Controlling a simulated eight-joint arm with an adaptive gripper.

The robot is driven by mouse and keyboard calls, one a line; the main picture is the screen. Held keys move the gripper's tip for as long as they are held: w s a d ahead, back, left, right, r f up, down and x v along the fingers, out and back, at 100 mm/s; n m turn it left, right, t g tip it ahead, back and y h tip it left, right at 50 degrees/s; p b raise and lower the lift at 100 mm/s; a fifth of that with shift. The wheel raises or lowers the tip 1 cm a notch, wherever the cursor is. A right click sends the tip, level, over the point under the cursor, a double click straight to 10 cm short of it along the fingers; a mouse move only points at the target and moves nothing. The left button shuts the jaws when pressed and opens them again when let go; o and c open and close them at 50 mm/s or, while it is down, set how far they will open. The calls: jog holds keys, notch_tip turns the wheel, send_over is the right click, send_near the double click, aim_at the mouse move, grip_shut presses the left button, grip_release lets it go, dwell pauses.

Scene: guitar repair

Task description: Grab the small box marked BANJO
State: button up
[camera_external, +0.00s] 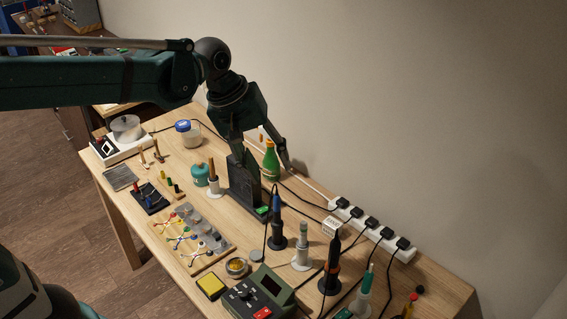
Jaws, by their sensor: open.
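No lettering reading BANJO is legible in this view. A small white box (331,226) with dark marks on its side sits on the table close to the power strip; I cannot tell whether it is the BANJO box. My gripper (263,160) is open, fingers pointing down, above the back middle of the table. It is up and to the left of the white box, apart from it. A green bottle (271,162) and a dark upright block (243,182) show around the fingers. The left finger overlaps the block in the picture; contact cannot be told.
A white power strip (372,232) with several black plugs runs along the wall. Soldering irons in stands, including a black one (331,267), and a dark control unit (258,296) crowd the front. Cables cross the table. A wooden tray (197,262) holds small parts.

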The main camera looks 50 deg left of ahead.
jog(key=w+d+f+n+g+h+p, duration=0.15)
jog(key=w+n, duration=0.35)
jog(key=w, duration=0.5)
jog(key=n+g+h+p, duration=0.1)
jog(key=n+g+p, duration=0.15)
jog(key=n, duration=0.25)
send_over(333, 222)
jog(key=a, duration=0.3)
notch_tip(333, 222, down, 5)
notch_tip(333, 222, down, 17)
jog(key=shift+s+m+t+p, duration=0.15)
jog(key=shift+m+t+p, duration=0.15)
jog(key=shift+p, duration=0.1)
jog(key=shift+x, duration=1.3)
jog(key=shift+b+x, duration=0.95)
jog(key=shift+x, duration=1.6)
jog(key=shift+d, duration=0.1)
